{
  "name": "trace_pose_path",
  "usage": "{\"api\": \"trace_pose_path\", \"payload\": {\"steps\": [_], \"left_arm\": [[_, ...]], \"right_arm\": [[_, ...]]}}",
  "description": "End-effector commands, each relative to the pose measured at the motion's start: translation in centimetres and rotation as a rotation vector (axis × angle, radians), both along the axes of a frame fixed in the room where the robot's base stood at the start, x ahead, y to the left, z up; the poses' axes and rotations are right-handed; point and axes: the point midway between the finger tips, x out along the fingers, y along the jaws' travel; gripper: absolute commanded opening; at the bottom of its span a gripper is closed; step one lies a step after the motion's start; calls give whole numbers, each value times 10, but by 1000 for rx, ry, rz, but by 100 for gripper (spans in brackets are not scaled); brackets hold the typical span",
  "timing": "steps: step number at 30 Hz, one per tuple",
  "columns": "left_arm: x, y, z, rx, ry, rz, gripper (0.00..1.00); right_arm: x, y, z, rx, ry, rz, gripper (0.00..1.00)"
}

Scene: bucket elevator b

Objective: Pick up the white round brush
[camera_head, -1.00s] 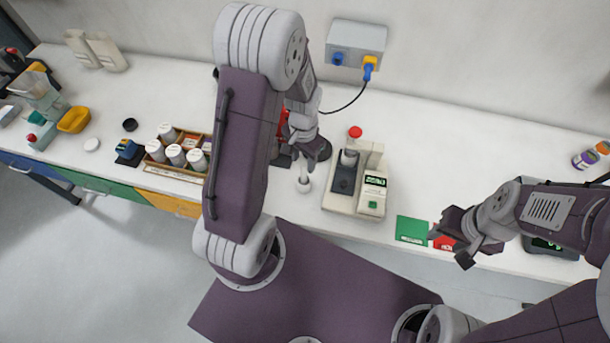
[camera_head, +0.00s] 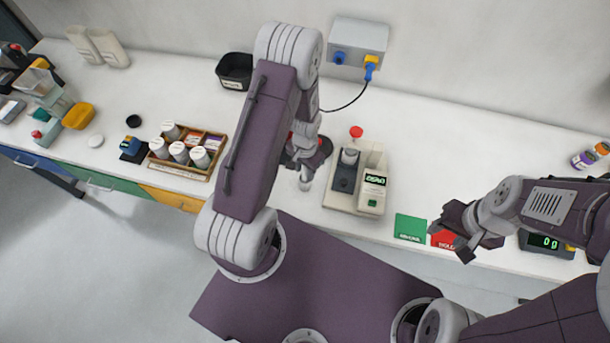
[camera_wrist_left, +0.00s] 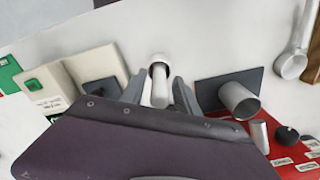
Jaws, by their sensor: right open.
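The white round brush (camera_wrist_left: 160,88) shows in the left wrist view as a slim white handle with a wider round white end. It lies between the two fingers of my left gripper (camera_wrist_left: 160,92). I cannot tell whether the fingers touch it. In the head view the lower end of the brush (camera_head: 305,184) shows just below my left gripper (camera_head: 303,164), left of the beige instrument; the arm hides much of that spot. My right gripper (camera_head: 465,240) is open and empty near the front edge, by the red card.
The beige instrument (camera_head: 374,194) stands right of my left gripper. A green card (camera_head: 410,228) and a red card (camera_head: 442,236) lie at the front edge. A wooden tray (camera_head: 182,172) with white jars stands left. A black bin (camera_head: 234,72) is at the back.

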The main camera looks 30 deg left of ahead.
Motion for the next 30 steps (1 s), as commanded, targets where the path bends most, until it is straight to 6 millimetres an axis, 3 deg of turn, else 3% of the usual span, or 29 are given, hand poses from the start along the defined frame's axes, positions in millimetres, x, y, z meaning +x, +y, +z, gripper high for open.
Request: {"api": "trace_pose_path", "payload": {"steps": [1,3,16,30], "left_arm": [[0,0,0,0,0,0,20],[0,0,0,0,0,0,1],[1,0,9,1,-2,1,0],[1,0,83,1,-5,1,0]], "right_arm": [[0,0,0,0,0,0,47],[0,0,0,0,0,0,47],[0,0,-2,0,0,0,47],[0,0,-15,0,0,0,47]]}}
